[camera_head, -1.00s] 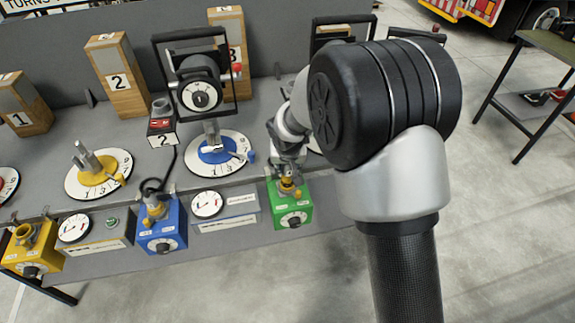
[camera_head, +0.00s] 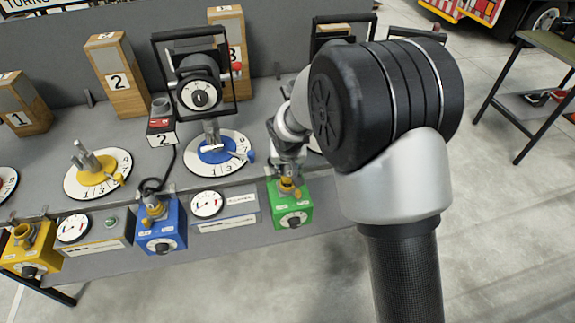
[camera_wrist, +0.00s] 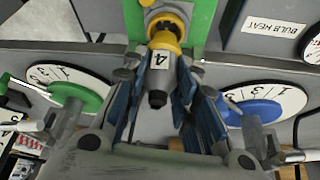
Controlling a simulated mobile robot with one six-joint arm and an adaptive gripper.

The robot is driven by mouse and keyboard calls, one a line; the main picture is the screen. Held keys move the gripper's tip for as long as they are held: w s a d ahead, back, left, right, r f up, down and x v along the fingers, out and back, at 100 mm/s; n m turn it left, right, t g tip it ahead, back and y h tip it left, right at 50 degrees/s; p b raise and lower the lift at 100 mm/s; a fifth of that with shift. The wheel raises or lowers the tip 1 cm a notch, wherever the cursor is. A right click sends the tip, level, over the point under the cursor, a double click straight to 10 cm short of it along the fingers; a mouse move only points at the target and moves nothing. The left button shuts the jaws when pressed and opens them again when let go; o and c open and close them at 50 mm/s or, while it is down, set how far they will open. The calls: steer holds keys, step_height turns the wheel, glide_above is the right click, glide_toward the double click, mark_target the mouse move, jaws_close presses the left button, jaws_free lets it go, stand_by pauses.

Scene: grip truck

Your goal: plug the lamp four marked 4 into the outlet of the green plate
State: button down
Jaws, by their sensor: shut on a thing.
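The plug marked 4 (camera_wrist: 158,62) is dark grey with a white label. My gripper (camera_wrist: 157,78) is shut on it, one finger at each side. The plug's end meets the yellow outlet (camera_wrist: 165,40) of the green plate (camera_wrist: 200,25); how deep it sits cannot be told. In the head view my gripper (camera_head: 287,167) is above the yellow outlet (camera_head: 288,186) on the green box (camera_head: 293,212), and the plug is largely hidden there. Lamp four is not clearly visible; my arm covers that area.
The blue box (camera_head: 162,236) has a plug with a dark cable at its outlet. The yellow box (camera_head: 32,255) stands far left with its outlet empty. Dials with blue (camera_wrist: 258,112) and green (camera_wrist: 78,95) centres flank my gripper. A gauge panel (camera_head: 225,212) is left of the green box.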

mark_target(288, 173)
steer(key=shift+f+b, duration=0.9)
steer(key=shift+f, duration=0.65)
steer(key=c, duration=1.2)
jaws_free()
steer(key=shift+o, duration=0.4)
steer(key=shift+o, duration=1.3)
steer(key=shift+r, duration=0.15)
steer(key=shift+r+p, duration=1.8)
steer(key=shift+r, duration=0.6)
